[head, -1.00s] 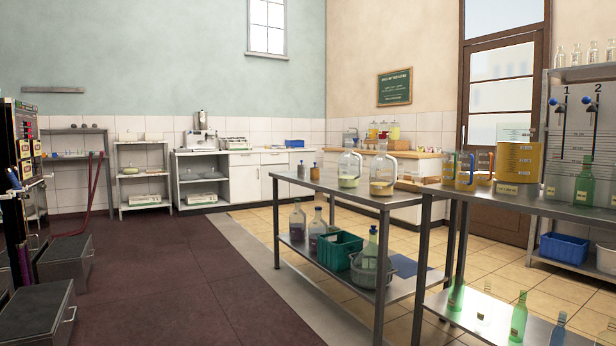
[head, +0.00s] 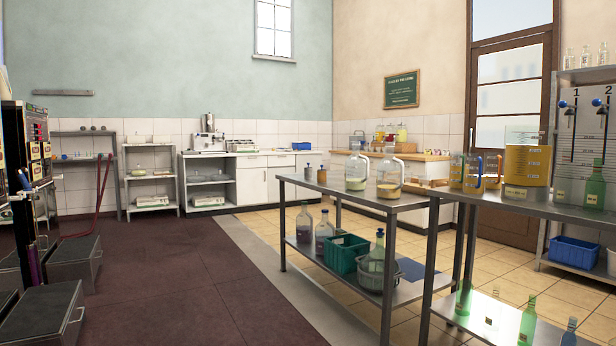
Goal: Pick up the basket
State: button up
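Several containers could be the basket, and I cannot tell which one is meant. A green crate-like basket (head: 342,259) sits on the lower shelf of the middle steel table (head: 318,181). Beside it on the same shelf is a grey, round-sided basket (head: 368,279) with a clear, blue-topped bottle (head: 377,251) standing in or against it. A blue bin (head: 575,252) rests on a low shelf at the far right. My gripper is not in view.
Glass jugs (head: 389,177) stand on the middle table. A second steel table (head: 575,211) at right holds bottles and a yellow container (head: 526,168). Dark drawer boxes (head: 75,262) line the left. The dark red floor (head: 190,285) between is clear.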

aim_at(308, 171)
jog(key=i+u, duration=0.25)
jog(key=i, duration=2.05)
jog(key=i+j, duration=0.1)
jog(key=i, duration=1.95)
